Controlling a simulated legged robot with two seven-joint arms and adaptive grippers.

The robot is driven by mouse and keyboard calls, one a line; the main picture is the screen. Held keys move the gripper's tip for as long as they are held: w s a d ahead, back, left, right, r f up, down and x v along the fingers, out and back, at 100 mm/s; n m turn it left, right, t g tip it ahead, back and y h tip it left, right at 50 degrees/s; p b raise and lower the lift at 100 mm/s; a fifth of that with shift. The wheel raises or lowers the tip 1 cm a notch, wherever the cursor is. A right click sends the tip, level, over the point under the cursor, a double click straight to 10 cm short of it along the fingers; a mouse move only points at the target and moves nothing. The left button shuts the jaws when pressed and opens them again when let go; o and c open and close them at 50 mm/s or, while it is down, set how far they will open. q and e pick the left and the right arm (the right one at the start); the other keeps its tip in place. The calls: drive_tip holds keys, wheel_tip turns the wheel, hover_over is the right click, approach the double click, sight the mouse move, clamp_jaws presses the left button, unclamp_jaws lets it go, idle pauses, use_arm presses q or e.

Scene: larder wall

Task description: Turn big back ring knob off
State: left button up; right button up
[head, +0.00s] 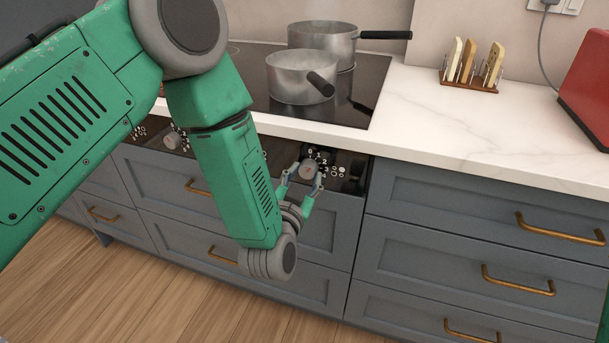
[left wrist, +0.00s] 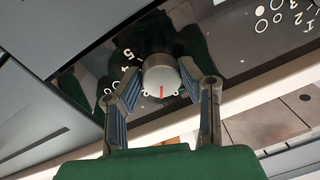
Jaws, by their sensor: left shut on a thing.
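A round grey knob (head: 307,172) sits on the dark control panel below the hob, with white numbers and ring symbols near it. My left gripper (head: 302,178) is shut on this knob, one finger on each side. In the left wrist view the knob (left wrist: 160,70) shows a red mark pointing down in the picture, between the fingertips (left wrist: 160,88). I cannot tell from the symbols which ring it serves. A grey pot (head: 325,40) stands on the back of the hob (head: 345,110), and another pot (head: 300,78) stands in front. My right gripper is out of view.
Another knob (head: 174,138) is on the panel to the left, partly near my arm. The white counter (head: 480,130) overhangs the panel. Blue-grey drawers (head: 440,220) with brass handles lie below. A wooden rack (head: 470,82) and red appliance (head: 588,88) stand at right.

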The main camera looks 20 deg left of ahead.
use_arm(q)
drive_tip(key=shift+d, duration=0.25)
drive_tip(key=shift+a, duration=0.35)
drive_tip(key=shift+d+r+n+p, duration=0.1)
drive_tip(key=shift+d+n+p, duration=0.2)
drive_tip(key=shift+n, duration=0.6)
drive_tip(key=n+p, duration=0.1)
drive_tip(key=n, duration=0.1)
drive_tip(key=shift+a+n, duration=0.15)
drive_tip(key=shift+n, duration=0.15)
drive_tip(key=shift+w+n, duration=0.1)
drive_tip(key=shift+n, duration=0.6)
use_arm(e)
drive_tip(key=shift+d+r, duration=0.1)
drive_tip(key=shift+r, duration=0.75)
use_arm(q)
drive_tip(key=shift+r, duration=0.1)
drive_tip(key=o, duration=1.1)
